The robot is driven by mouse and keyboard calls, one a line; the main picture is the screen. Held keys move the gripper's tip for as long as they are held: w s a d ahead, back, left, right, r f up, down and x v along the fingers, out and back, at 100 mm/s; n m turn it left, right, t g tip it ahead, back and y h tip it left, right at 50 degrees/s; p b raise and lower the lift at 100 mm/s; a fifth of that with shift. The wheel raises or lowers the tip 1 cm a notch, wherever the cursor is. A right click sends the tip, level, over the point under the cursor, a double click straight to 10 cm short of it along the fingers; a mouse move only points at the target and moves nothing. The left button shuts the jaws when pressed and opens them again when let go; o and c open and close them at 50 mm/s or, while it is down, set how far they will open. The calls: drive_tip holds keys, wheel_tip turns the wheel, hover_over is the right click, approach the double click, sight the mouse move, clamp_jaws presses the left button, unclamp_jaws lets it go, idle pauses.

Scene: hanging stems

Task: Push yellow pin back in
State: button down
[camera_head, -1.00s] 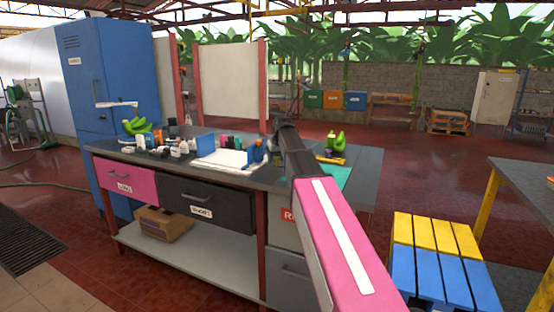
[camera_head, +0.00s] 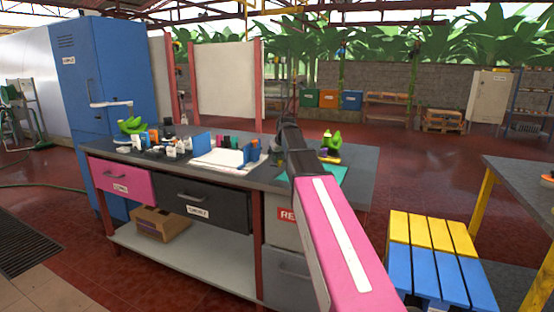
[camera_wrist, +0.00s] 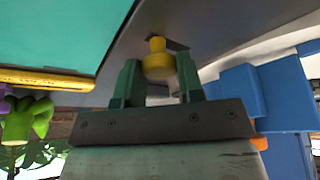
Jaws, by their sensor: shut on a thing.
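The yellow pin (camera_wrist: 160,67) shows in the wrist view as a short round body with a narrower knob on its far side. It sits between the two dark green fingers of my gripper (camera_wrist: 160,78), which is shut on it. The narrow end points at a grey surface, beside a small dark patch; I cannot tell whether it touches. In the head view my dark wrist and pink arm reach over the workbench (camera_head: 232,178), and the pin and fingertips cannot be made out.
A blue block (camera_wrist: 240,92) stands close to the right of my gripper in the wrist view. A teal mat (camera_wrist: 60,35) and green bananas (camera_wrist: 28,118) are at left. Bottles and a white sheet (camera_head: 222,159) crowd the bench. A yellow and blue slatted stool (camera_head: 432,262) stands at right.

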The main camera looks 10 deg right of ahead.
drive_tip(key=c, duration=0.8)
unclamp_jaws()
drive_tip(key=shift+s+d, duration=0.1)
drive_tip(key=shift+d, duration=0.1)
drive_tip(key=shift+o, duration=0.2)
drive_tip(key=a+v, duration=0.1)
drive_tip(key=v, duration=0.9)
drive_tip(key=shift+s+d+r, duration=0.2)
drive_tip(key=shift+d+r, duration=0.2)
drive_tip(key=shift+d, duration=0.05)
drive_tip(key=shift+s, duration=0.1)
